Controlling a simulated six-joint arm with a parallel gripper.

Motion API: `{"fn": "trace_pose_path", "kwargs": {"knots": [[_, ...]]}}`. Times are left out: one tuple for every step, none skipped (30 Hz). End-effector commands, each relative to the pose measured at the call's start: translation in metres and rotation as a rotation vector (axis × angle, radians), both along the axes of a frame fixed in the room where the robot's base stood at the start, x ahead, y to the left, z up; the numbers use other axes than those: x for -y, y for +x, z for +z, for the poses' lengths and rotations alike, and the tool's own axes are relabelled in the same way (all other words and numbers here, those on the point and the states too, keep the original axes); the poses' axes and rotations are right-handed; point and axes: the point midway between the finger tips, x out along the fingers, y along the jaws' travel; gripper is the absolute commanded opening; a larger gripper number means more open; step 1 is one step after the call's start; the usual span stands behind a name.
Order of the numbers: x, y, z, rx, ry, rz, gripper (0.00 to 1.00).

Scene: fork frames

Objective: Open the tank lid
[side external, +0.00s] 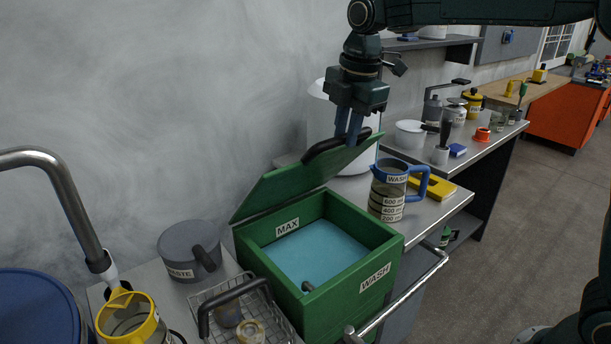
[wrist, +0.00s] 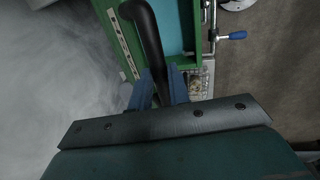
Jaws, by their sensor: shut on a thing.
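The green tank (side external: 345,296), marked WASH, stands on the bench with blue liquid (side external: 315,252) inside and a MAX label on its inner wall. Its green lid (side external: 285,188) is raised and tilted up toward the wall, with the tank mouth open to view. My gripper (side external: 347,138) is above the lid's upper edge, shut on the black lid handle (side external: 325,150). In the wrist view the handle (wrist: 146,35) runs between my blue fingers (wrist: 160,85), with the green tank rim (wrist: 185,60) beyond.
A measuring jug with a blue handle (side external: 388,190) stands right of the tank. A wire basket (side external: 240,308), a grey pot labelled WASTE (side external: 188,252) and a yellow-rimmed jug (side external: 130,320) are to the left. A metal rail (side external: 405,297) runs along the front. The wall is close behind.

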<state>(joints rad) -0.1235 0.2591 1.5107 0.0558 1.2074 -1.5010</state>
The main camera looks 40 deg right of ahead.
Motion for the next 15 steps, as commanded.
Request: {"fn": "trace_pose_path", "kwargs": {"knots": [[0.0, 0.009, -0.002, 0.002, -0.001, -0.002, 0.0], [0.0, 0.011, -0.001, 0.002, -0.001, -0.002, 0.0], [0.0, 0.015, 0.002, 0.0, -0.001, -0.001, 0.0], [0.001, 0.017, 0.003, 0.001, -0.001, -0.001, 0.0], [0.001, 0.019, 0.005, 0.001, -0.001, -0.001, 0.0], [0.001, 0.022, 0.007, 0.0, -0.002, -0.001, 0.0], [0.001, 0.025, 0.009, -0.001, -0.002, -0.001, 0.0], [0.001, 0.027, 0.01, -0.001, -0.002, -0.001, 0.0], [0.001, 0.031, 0.013, 0.0, -0.002, -0.002, 0.0], [0.001, 0.033, 0.014, -0.002, -0.003, -0.002, 0.0], [0.001, 0.035, 0.016, -0.001, -0.003, -0.002, 0.0], [0.001, 0.038, 0.017, -0.002, -0.002, -0.003, 0.0], [0.001, 0.041, 0.019, -0.002, -0.003, -0.002, 0.0], [0.001, 0.043, 0.02, -0.002, -0.003, -0.002, 0.0], [0.001, 0.046, 0.022, -0.002, -0.003, -0.001, 0.0]]}}
